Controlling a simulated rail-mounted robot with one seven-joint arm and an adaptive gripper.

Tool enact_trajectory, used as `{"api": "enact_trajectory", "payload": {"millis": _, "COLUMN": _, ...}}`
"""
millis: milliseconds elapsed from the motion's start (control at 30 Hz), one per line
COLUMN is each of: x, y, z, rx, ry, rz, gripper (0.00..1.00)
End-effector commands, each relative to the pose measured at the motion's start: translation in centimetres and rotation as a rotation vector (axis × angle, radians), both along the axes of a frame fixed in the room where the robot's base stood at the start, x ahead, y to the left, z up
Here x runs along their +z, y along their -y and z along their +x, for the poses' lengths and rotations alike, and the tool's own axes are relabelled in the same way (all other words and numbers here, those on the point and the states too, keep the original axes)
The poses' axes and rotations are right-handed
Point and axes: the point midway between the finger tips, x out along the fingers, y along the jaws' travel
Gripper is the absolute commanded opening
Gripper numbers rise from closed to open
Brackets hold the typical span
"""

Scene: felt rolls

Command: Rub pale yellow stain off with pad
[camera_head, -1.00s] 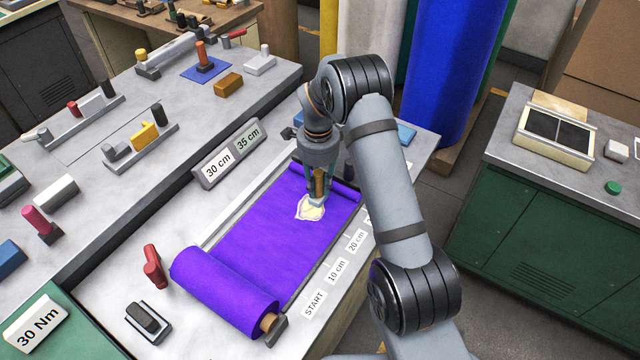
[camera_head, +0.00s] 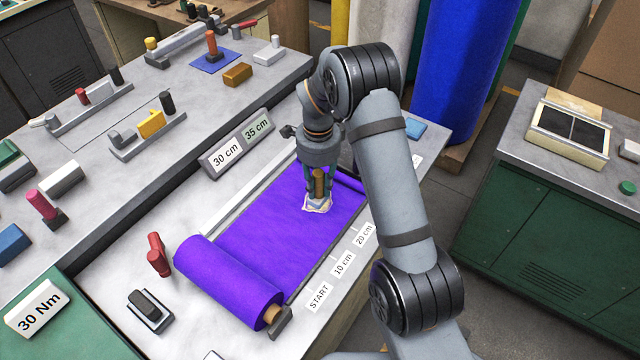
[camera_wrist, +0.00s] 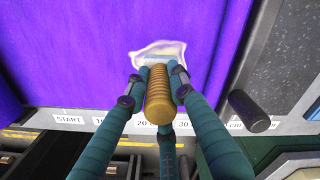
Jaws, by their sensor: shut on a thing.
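My gripper (camera_head: 318,192) is shut on the upright brown ribbed handle of the pad (camera_wrist: 158,95). The pad's pale base (camera_head: 317,202) is down at the purple felt, over the stain. The stain (camera_wrist: 172,48) is a whitish, pale yellow patch with an irregular edge, showing around the pad's far side and right side in the wrist view. In the head view only its rim shows, and the pad and fingers hide its middle. The purple felt (camera_head: 270,225) lies flat under it, with its roll (camera_head: 225,280) at the near left end.
Distance labels such as START (camera_head: 318,297) line the felt's right edge. A red-handled tool (camera_head: 158,255) and a dark block (camera_head: 148,310) stand left of the roll. A 30/35 cm sign (camera_head: 237,143) stands behind the felt's left edge. The felt between roll and pad is clear.

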Motion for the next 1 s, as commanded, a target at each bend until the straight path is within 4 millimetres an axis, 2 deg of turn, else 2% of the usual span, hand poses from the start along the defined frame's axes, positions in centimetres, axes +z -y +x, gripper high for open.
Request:
{"api": "enact_trajectory", "payload": {"millis": 33, "x": -0.4, "y": -0.4, "z": -0.6, "rx": 0.003, "ry": -0.009, "rz": -0.001, "gripper": 0.0}}
{"api": "enact_trajectory", "payload": {"millis": 500, "x": -0.1, "y": -2.0, "z": -3.1, "rx": 0.002, "ry": -0.005, "rz": -0.001, "gripper": 0.0}}
{"api": "enact_trajectory", "payload": {"millis": 1000, "x": 0.1, "y": -2.0, "z": -3.0, "rx": 0.0, "ry": -0.001, "rz": 0.0, "gripper": 0.0}}
